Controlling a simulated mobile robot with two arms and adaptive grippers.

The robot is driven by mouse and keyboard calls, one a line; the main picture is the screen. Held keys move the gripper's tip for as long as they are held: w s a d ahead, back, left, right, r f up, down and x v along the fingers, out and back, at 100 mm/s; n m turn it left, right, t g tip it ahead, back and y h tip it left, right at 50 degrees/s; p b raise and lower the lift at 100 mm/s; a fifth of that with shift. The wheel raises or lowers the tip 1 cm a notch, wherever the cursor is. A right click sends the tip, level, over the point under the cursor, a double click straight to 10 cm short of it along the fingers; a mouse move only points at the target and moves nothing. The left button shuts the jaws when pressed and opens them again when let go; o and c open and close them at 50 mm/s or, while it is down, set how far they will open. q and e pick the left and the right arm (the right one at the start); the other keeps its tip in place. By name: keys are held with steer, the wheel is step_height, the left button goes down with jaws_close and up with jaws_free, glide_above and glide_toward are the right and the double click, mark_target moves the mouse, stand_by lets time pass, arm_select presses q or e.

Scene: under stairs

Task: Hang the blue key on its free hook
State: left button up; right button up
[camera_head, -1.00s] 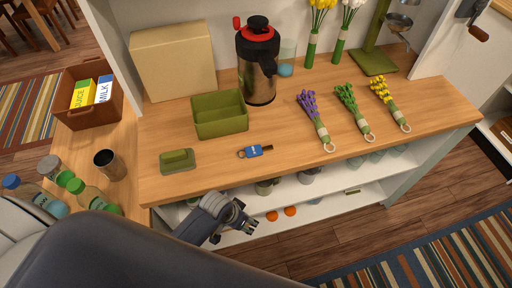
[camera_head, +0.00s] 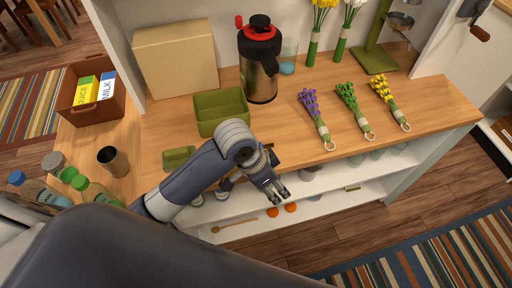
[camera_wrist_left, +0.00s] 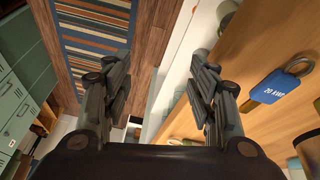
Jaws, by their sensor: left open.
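The blue key shows in the left wrist view as a blue tag (camera_wrist_left: 270,87) with a metal ring, lying on the wooden counter right of my fingers. In the head view my arm hides most or all of it. My left gripper (camera_head: 280,195) is in front of the counter's front edge, with its fingers pointing down and forward. In the wrist view its two fingers (camera_wrist_left: 160,78) are spread wide, with nothing between them. The key is outside the fingers. I cannot make out a key hook in either view. My right gripper is not in view.
On the counter (camera_head: 430,105) stand a green box (camera_head: 222,128), a steel flask (camera_head: 260,85) and a cardboard box (camera_head: 176,60). Several flower bundles (camera_head: 352,110) lie right of the flask. A white shelf (camera_head: 330,178) with small items runs below the counter edge.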

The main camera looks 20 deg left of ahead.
arm_select(q)
steer(key=w+a+r, duration=0.1)
steer(key=w, duration=0.1)
steer(key=w+r+m+y, duration=0.1)
steer(key=w+r, duration=0.1)
steer(key=w+a+r+m+g, duration=0.1)
steer(key=w, duration=0.1)
steer(key=shift+w+a+r+y, duration=0.2)
steer(key=shift+w+a+y, duration=0.05)
steer(key=shift+a+y, duration=0.15)
steer(key=w+a+r+g+y, duration=0.1)
steer(key=w+a+r+y, duration=0.1)
steer(key=w+a+r, duration=0.3)
steer(key=f, duration=0.3)
steer(key=f+p, duration=0.1)
steer(key=shift+s+a+f, duration=0.2)
steer(key=shift+s+a, duration=0.15)
steer(key=shift+f+p, duration=0.4)
steer(key=shift+f, duration=0.2)
step_height(320, 180, down, 4)
steer(key=shift+r+p, duration=0.15)
steer(key=shift+p, duration=0.45)
steer(key=shift+w+f, duration=0.1)
steer(key=shift+f, duration=0.25)
steer(key=c, duration=1.1)
